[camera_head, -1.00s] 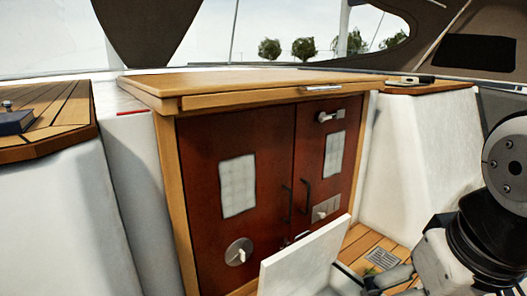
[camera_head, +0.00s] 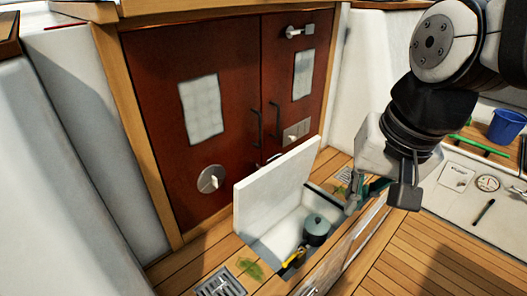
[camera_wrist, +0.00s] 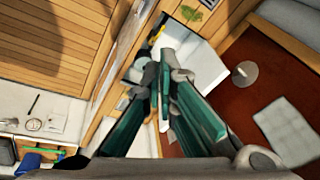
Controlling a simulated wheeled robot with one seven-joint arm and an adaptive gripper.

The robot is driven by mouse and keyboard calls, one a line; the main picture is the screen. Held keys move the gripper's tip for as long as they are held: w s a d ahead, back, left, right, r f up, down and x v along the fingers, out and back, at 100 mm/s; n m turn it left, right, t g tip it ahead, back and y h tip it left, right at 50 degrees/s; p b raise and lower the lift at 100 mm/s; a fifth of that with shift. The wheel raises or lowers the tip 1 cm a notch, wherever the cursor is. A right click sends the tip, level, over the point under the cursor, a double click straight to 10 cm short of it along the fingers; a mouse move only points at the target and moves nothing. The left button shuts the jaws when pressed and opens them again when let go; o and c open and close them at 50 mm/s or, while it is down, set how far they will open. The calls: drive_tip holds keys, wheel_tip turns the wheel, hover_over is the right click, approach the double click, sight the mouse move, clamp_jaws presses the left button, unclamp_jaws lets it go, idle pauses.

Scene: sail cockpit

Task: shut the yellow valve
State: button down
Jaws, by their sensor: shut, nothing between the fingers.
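The yellow valve (camera_head: 293,258) shows as a small yellow handle low inside the open floor locker (camera_head: 268,243), at its front left. A yellow bit also shows in the wrist view (camera_wrist: 157,33), partly hidden near my fingertips. My gripper (camera_head: 352,206) is shut and empty, with teal fingers together, above the right edge of the locker. It is apart from the valve, to its upper right in the head view. In the wrist view, the closed fingertips (camera_wrist: 166,58) point toward the locker. The valve's exact handle angle is too small to tell.
The white locker lid (camera_head: 272,182) stands raised behind the opening. A grey-green round canister (camera_head: 316,226) sits beside the valve. Red-brown cabinet doors (camera_head: 190,130) stand behind. A floor grate (camera_head: 220,286) lies front left. A blue bucket (camera_head: 507,125) stands right. Teak floor is clear at the lower right.

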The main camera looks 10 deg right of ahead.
drive_tip(key=w+a+f+m+g+b, duration=0.1)
drive_tip(key=w+f+m+g+b, duration=0.1)
drive_tip(key=w+f+m+b, duration=0.65)
drive_tip(key=m+g+h+b, duration=0.35)
drive_tip(key=m+b, duration=0.65)
drive_tip(key=m, duration=0.6)
hover_over(293, 258)
drive_tip(key=a, duration=0.2)
wheel_tip(293, 258, down, 43)
drive_tip(key=shift+d+g+y, duration=0.15)
drive_tip(key=shift+g+y, duration=0.1)
drive_tip(key=shift+s, duration=0.1)
drive_tip(key=b+x, duration=0.3)
drive_tip(key=x, duration=0.7)
